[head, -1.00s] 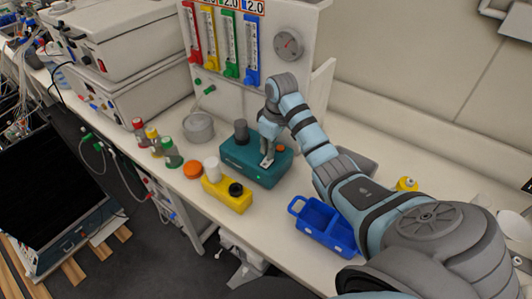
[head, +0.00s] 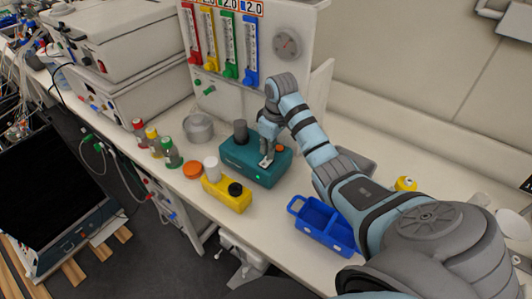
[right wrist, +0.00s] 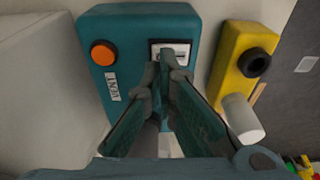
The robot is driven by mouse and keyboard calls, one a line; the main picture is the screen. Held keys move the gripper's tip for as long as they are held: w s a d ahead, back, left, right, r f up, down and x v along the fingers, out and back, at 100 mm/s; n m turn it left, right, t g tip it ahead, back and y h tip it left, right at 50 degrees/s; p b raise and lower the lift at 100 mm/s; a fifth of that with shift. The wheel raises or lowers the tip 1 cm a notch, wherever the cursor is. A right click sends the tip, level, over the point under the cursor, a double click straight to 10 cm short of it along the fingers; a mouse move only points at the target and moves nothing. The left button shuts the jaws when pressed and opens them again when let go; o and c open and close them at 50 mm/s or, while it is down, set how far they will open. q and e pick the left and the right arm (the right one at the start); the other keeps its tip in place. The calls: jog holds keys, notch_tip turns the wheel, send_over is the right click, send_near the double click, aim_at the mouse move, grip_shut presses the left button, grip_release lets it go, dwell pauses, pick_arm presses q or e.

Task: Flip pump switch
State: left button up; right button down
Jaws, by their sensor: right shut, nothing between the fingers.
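The teal pump box (head: 243,167) stands on the bench in the head view, with a dark cylinder on top and a small green light on its front. The right wrist view shows its top face (right wrist: 112,23) with an orange button (right wrist: 103,53), a "VENT" label and a pale switch plate (right wrist: 171,46). My right gripper (head: 267,161) is shut and empty, pointing down at the switch. In the right wrist view its fingertips (right wrist: 166,72) are at the plate's lower edge and partly hide the switch; I cannot tell whether they touch it. My left gripper is not in view.
A yellow block (head: 228,193) with a white and a black cylinder is in front of the pump. An orange lid (head: 193,170), a grey metal pot (head: 198,127) and several capped bottles (head: 170,152) are to the left. A blue tray (head: 325,223) lies to the right.

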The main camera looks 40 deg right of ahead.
aim_at(268, 159)
jog(key=shift+f, duration=1)
dwell(0.5)
jog(key=shift+r, duration=3.45)
